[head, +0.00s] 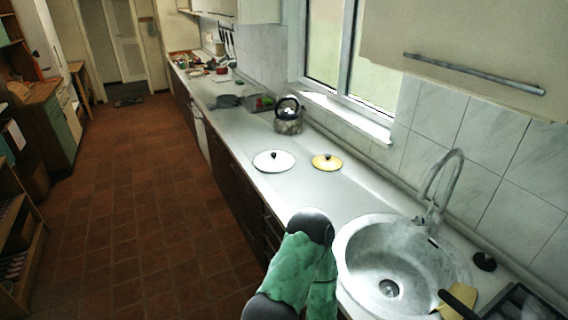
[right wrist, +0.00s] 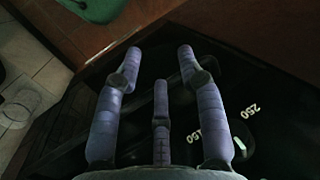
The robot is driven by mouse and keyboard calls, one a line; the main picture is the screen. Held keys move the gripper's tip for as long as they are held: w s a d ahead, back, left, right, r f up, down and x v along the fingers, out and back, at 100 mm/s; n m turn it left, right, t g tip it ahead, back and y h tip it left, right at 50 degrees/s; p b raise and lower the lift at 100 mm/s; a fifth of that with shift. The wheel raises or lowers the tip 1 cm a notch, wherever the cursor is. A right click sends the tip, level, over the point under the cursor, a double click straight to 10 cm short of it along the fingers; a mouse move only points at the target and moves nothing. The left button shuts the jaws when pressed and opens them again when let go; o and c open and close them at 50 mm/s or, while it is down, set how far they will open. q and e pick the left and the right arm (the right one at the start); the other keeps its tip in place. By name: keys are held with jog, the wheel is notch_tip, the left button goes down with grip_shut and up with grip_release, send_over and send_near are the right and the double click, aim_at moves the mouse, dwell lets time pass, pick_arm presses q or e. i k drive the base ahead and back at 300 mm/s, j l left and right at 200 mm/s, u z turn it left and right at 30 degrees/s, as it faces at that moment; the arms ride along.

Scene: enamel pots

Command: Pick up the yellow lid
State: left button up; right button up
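The yellow lid (head: 322,164) lies flat on the white counter in the head view, with a dark knob on top. It is right of a white lid (head: 264,165) with a dark knob, with a gap between them. My right gripper (right wrist: 160,64) shows in the right wrist view with its three purple fingers spread and nothing between them. Behind the fingers is a dark panel with dial numbers; no lid shows there. One of my arms with a green cover rises at the bottom of the head view, short of the lids. My left gripper is not in view.
A round sink (head: 360,262) with a tall faucet (head: 434,190) is nearer than the lids. A kettle (head: 288,124) stands behind them by the window wall. A yellow item (head: 460,301) lies at the sink's right. The counter around the lids is mostly clear.

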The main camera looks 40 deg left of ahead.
aim_at(325, 162)
jog(key=u, duration=1.2)
jog(key=i+j+u, duration=0.85)
jog(key=i+u, duration=0.45)
jog(key=i, duration=0.15)
jog(key=i+z, duration=0.4)
jog(key=i+j+z, duration=0.15)
jog(key=z, duration=0.2)
jog(key=i+j+z, duration=0.25)
jog(key=z, duration=0.15)
jog(key=i, duration=0.05)
